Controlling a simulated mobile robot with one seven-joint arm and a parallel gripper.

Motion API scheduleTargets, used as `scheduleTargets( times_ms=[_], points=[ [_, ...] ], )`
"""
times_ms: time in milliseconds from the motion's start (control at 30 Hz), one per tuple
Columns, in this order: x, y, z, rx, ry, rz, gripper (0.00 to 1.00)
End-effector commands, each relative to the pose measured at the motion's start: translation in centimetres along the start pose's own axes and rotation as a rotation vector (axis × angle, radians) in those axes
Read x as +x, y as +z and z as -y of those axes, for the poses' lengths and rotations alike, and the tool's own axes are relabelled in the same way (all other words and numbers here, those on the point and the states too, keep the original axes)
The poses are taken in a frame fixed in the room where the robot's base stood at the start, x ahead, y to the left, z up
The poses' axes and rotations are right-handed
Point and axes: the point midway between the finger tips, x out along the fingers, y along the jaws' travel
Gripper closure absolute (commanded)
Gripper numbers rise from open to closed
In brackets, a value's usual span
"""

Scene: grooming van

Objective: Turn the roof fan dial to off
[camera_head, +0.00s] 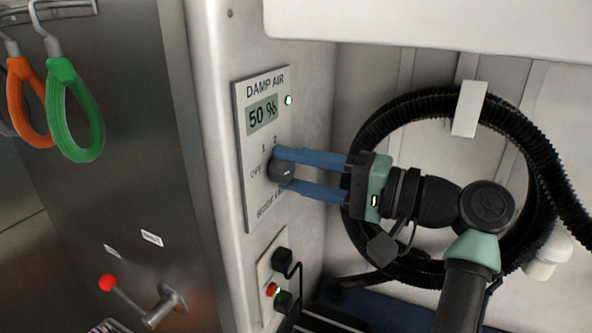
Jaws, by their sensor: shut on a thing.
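The roof fan dial (284,171) is a dark round knob on a pale wall panel (243,200). The panel reads "DAMP AIR" at the top and "50 %" on its display (263,113). The marks "OFF", "1" and "2" stand around the dial, and the lettering below it is partly hidden. My gripper (284,170) comes in from the right, its two blue fingers above and below the dial, shut on it. A pale line shows on the dial's face; I cannot tell which mark it points to.
A coiled black hose (400,110) hangs behind my arm on the right. A lower plate (268,262) has a black plug and small buttons. Green (72,110) and orange loops hang at the upper left. A red-knobbed lever (107,283) juts out at the lower left.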

Motion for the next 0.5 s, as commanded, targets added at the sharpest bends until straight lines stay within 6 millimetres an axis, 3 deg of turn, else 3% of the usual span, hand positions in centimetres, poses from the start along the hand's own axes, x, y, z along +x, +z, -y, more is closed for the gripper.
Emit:
scheduleTargets(
  times_ms=[67, 100, 200, 233, 500],
  points=[
    [0.01, 0.1, -0.14, -0.001, 0.003, 0.004, 1.0],
    [0.01, 0.1, -0.14, -0.001, 0.003, 0.004, 0.41],
    [0.01, 0.08, -0.12, 0.0, 0.003, 0.003, 0.23],
    [0.0, 0.07, -0.11, 0.0, 0.002, 0.003, 0.19],
    [-0.03, 0.03, -0.07, 0.001, 0.001, 0.001, 0.19]
  ],
)
